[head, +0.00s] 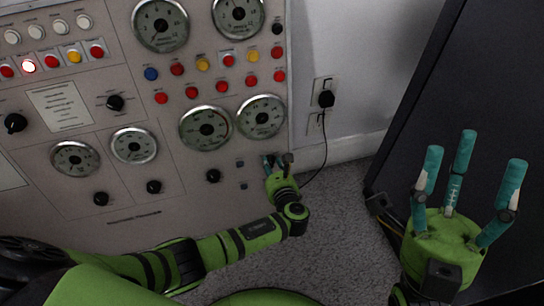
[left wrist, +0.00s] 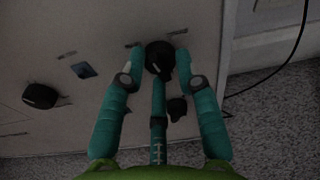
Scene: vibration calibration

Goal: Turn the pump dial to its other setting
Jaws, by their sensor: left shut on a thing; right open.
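A black dial (left wrist: 158,58) on the lower right of the grey panel sits between the fingertips of my left gripper in the left wrist view. I take it for the pump dial; its pointer and setting cannot be read. My left gripper (head: 274,162) reaches the panel's lower right corner in the head view, shut on the dial, and the fingers largely hide the dial there. My right gripper (head: 468,168) is open and empty, fingers up, at the right, away from the panel.
The panel (head: 130,205) carries gauges, coloured buttons and other black knobs, including one (head: 213,176) left of my left gripper. A plug (head: 326,98) with a hanging cord is on the wall. A dark cabinet (head: 430,90) stands at the right. Grey carpet lies between.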

